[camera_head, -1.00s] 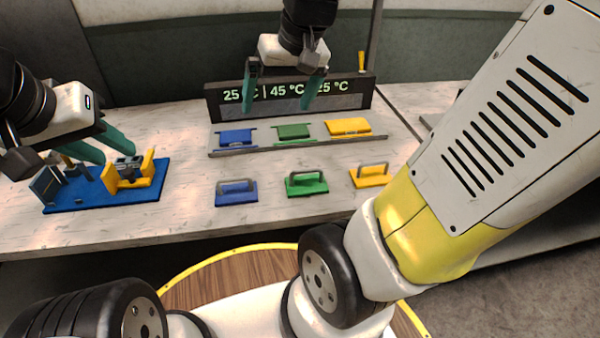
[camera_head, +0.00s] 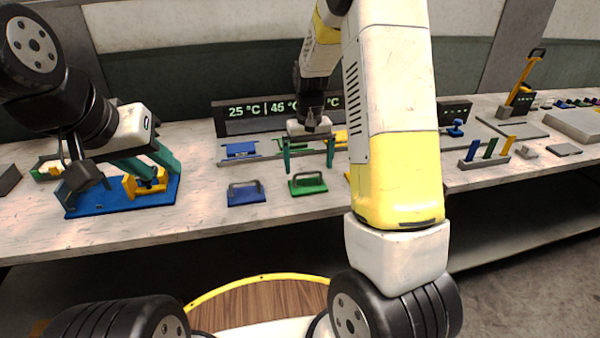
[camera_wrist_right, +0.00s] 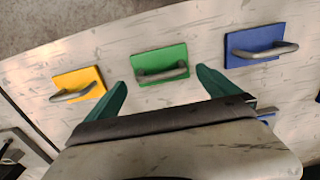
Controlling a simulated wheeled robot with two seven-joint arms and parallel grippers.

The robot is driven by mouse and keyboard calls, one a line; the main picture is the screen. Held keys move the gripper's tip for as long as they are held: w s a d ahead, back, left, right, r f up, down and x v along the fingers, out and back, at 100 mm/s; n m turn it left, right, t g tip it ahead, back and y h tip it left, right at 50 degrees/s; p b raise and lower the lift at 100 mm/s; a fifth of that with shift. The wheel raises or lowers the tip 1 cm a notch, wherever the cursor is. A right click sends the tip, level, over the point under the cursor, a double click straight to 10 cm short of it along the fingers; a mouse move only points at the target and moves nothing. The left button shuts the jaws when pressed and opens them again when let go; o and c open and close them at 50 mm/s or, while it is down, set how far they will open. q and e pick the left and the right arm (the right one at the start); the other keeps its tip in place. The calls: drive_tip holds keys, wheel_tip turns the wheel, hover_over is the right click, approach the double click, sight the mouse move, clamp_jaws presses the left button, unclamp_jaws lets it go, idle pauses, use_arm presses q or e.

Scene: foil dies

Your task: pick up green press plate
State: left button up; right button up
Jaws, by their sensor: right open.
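The green press plate (camera_head: 307,186) lies flat on the table in the front row, with a grey bar handle on top. It also shows in the right wrist view (camera_wrist_right: 160,60), between and just beyond my fingertips. My right gripper (camera_head: 309,164) is open and empty, above and slightly behind the plate in the head view. Its two teal fingers straddle the plate's width in the right wrist view (camera_wrist_right: 161,78), apart from the handle. My left gripper (camera_head: 150,164) has its fingers apart over the yellow fixture (camera_head: 143,186) on a blue base (camera_head: 100,207).
A blue handled plate (camera_head: 246,194) lies left of the green one. A yellow handled plate (camera_wrist_right: 78,82) is on its other side, mostly hidden by my arm in the head view. A rack with a blue piece (camera_head: 240,150) and a temperature display (camera_head: 250,112) stand behind.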

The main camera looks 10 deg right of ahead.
sight(308, 179)
wheel_tip(308, 179, down, 5)
drive_tip(key=shift+f, duration=0.1)
drive_tip(key=shift+w, duration=0.1)
drive_tip(key=c, duration=2)
